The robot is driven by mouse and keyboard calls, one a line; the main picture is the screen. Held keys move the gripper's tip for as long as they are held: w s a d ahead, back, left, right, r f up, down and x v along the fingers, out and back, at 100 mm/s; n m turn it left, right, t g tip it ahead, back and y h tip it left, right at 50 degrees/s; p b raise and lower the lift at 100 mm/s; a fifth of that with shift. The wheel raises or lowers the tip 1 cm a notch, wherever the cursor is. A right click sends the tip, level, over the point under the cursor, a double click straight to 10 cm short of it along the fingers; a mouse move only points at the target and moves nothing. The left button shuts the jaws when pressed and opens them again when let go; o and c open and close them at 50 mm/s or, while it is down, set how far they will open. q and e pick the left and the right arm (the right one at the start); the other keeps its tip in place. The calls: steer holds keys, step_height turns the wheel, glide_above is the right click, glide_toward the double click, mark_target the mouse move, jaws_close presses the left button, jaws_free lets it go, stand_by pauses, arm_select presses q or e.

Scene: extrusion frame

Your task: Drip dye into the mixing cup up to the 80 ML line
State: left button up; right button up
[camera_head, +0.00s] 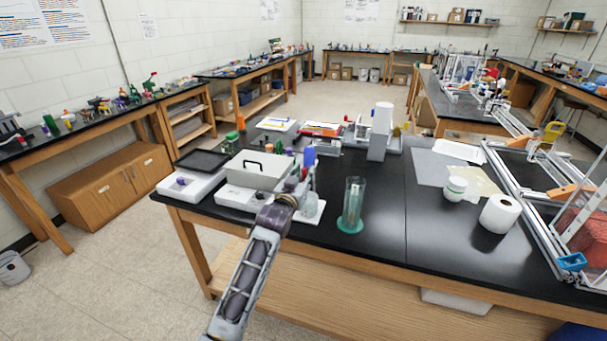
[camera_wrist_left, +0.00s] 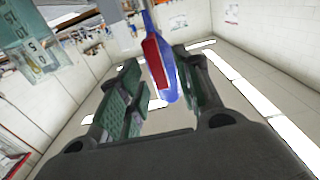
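My left gripper (camera_head: 302,184) is above the near edge of the black table in the head view. A blue dropper (camera_head: 309,158) rises from it. In the left wrist view, the blue and red dropper (camera_wrist_left: 160,62) sits between the green-padded fingers, which look closed around it. A small clear cup (camera_head: 311,207) stands on a white plate just below the gripper, partly hidden by it. A clear container with printed marks (camera_wrist_left: 35,50) shows at the upper left of the left wrist view. I cannot read the 80 ML line or any liquid level. My right gripper is out of view.
A tall clear cylinder on a green base (camera_head: 353,200) stands right of the gripper. A grey lidded box (camera_head: 258,171) is on the left. A white tub (camera_head: 455,189) and paper roll (camera_head: 499,214) stand further right. The black table (camera_head: 390,225) is clear between them.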

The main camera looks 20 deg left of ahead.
arm_select(q)
steer(key=shift+w, duration=0.25)
jaws_close()
